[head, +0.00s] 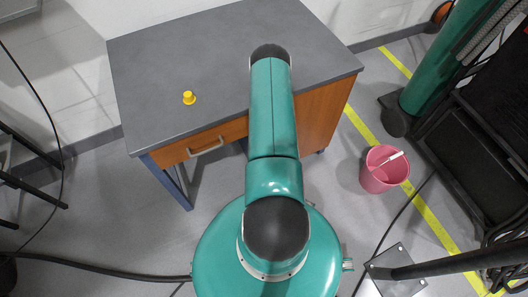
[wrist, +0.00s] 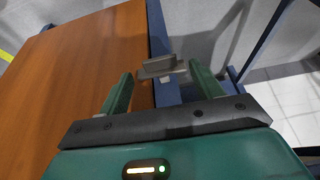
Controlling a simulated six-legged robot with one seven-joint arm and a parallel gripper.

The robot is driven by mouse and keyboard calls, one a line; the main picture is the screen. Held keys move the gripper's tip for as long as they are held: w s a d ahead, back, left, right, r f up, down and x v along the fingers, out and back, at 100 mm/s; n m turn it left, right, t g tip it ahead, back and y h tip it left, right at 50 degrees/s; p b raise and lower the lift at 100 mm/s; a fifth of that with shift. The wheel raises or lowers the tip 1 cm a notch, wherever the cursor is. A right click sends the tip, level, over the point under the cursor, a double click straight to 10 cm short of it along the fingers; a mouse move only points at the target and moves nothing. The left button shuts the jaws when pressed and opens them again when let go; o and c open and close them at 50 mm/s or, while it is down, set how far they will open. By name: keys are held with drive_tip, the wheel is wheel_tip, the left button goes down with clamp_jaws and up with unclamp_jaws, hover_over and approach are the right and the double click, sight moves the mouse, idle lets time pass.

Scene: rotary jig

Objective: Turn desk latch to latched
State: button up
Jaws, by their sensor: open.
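The desk (head: 180,60) has a grey top and wooden front and sides; its wooden panel (wrist: 80,65) fills the left of the wrist view. A small grey metal piece (wrist: 158,68), which looks like the desk latch, sits at the panel's edge by a blue leg. My gripper (wrist: 161,73) is open, its two green fingers on either side of this piece as seen in the wrist view. I cannot tell whether either finger touches it. The latch's exact position is unclear. In the head view, my arm hides the gripper, and I see no latch.
A yellow knob-like object (head: 189,98) stands on the desk top. A drawer handle (head: 206,147) is on the front. A pink bucket (head: 383,169) stands on the floor to the right. Dark equipment (head: 470,140) fills the far right. Cables cross the floor.

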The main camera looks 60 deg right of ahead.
drive_tip(key=v, duration=1.1)
drive_tip(key=shift+r, duration=0.4)
drive_tip(key=shift+s, duration=0.15)
